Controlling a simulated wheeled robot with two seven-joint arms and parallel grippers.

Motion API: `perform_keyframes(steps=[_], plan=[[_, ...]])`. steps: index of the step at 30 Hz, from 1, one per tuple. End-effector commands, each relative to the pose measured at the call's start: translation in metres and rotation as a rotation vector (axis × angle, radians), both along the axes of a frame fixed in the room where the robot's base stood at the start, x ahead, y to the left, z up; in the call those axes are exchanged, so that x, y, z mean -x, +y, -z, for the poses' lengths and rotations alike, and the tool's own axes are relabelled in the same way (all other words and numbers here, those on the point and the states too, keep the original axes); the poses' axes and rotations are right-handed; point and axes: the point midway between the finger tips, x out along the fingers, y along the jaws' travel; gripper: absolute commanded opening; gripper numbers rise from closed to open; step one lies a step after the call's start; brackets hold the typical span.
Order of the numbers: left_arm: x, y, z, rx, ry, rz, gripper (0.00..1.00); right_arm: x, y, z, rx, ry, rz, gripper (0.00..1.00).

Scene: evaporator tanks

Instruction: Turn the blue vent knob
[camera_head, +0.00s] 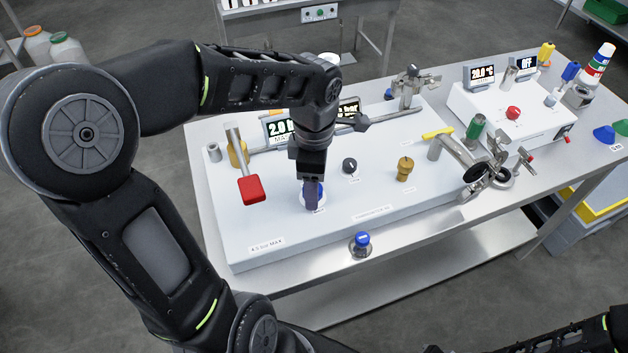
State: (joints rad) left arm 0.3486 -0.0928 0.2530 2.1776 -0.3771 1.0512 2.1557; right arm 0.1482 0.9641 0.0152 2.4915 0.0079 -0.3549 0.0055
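A blue knob (322,189) sits on the white panel (240,235), with a small label in front of it. My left gripper (313,196) points straight down over this knob, its fingers at the knob and hiding most of it. I cannot tell whether the fingers are closed on it. A second blue-topped knob (362,239) on a round metal base stands at the panel's front edge, clear of the gripper. Which one is the vent knob I cannot read. My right arm shows only at the bottom right; its gripper is out of view.
A red-ended lever (251,188) stands left of my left gripper. A black knob (350,165) and a brass knob (404,168) are to its right. Displays (281,130) stand behind, partly hidden by my arm.

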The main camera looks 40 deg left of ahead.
Motion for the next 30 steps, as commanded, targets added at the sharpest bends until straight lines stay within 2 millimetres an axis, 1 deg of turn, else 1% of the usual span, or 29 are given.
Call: perform_keyframes(steps=[4, 5, 26, 30], plan=[[0.0, 0.0, -0.0001, 0.0, 0.0, 0.0, 0.59, 0.0001, 0.0, 0.0002, 0.0, 0.0, 0.0, 0.36], [0.0, 0.0, -0.0001, 0.0, 0.0, 0.0, 0.58, 0.0001, 0.0001, 0.0002, 0.0, 0.0, 0.0, 0.36], [-0.0001, 0.0, -0.0006, 0.0, 0.0, 0.0, 0.01, 0.0, 0.0001, 0.0, 0.0, 0.0, 0.0, 0.36], [-0.0001, 0.0, -0.0006, 0.0, -0.001, 0.001, 0.0, 0.0, 0.0, 0.0001, 0.0, 0.0, 0.0, 0.36]])
